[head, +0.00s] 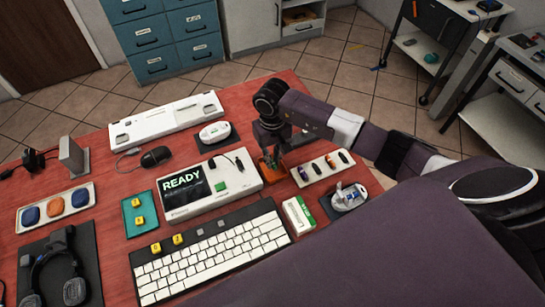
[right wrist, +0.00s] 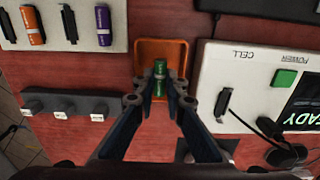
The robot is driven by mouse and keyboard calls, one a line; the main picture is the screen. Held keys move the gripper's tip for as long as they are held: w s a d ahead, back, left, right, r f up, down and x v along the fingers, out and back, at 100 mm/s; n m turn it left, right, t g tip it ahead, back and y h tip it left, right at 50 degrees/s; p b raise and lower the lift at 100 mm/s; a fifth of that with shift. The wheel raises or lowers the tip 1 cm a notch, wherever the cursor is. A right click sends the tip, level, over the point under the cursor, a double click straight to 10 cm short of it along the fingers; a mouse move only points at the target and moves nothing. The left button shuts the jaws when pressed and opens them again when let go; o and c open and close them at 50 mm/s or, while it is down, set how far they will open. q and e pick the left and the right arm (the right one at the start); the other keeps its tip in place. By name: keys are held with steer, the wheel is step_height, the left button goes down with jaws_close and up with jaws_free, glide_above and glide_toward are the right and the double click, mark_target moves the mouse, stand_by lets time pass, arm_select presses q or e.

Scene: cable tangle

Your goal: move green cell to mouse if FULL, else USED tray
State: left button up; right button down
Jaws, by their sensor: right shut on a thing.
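My right gripper (head: 272,150) is shut on the green cell (right wrist: 160,70), held between its fingertips in the right wrist view. The cell is over a small orange tray (right wrist: 178,48), also in the head view (head: 267,172); I cannot tell whether it touches the tray. No label on the tray is readable. The white tester (head: 234,183) beside it shows READY on its screen; its cell slot (right wrist: 222,104) looks empty. One white mouse (head: 214,132) is on a dark pad behind the tester; another, seemingly opened (head: 348,195), is at right. My left gripper is not in view.
A white cell holder (right wrist: 60,42) with orange and purple cells lies close by the orange tray. A grey strip (right wrist: 65,105) with white pieces is near it. A keyboard (head: 212,256), black mouse (head: 155,157) and green-and-white box (head: 299,214) crowd the red table.

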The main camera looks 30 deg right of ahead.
stand_by(0.3)
steer(key=c, duration=1.9)
jaws_free()
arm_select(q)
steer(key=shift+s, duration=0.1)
arm_select(e)
steer(key=shift+r, duration=0.1)
step_height(320, 180, up, 12)
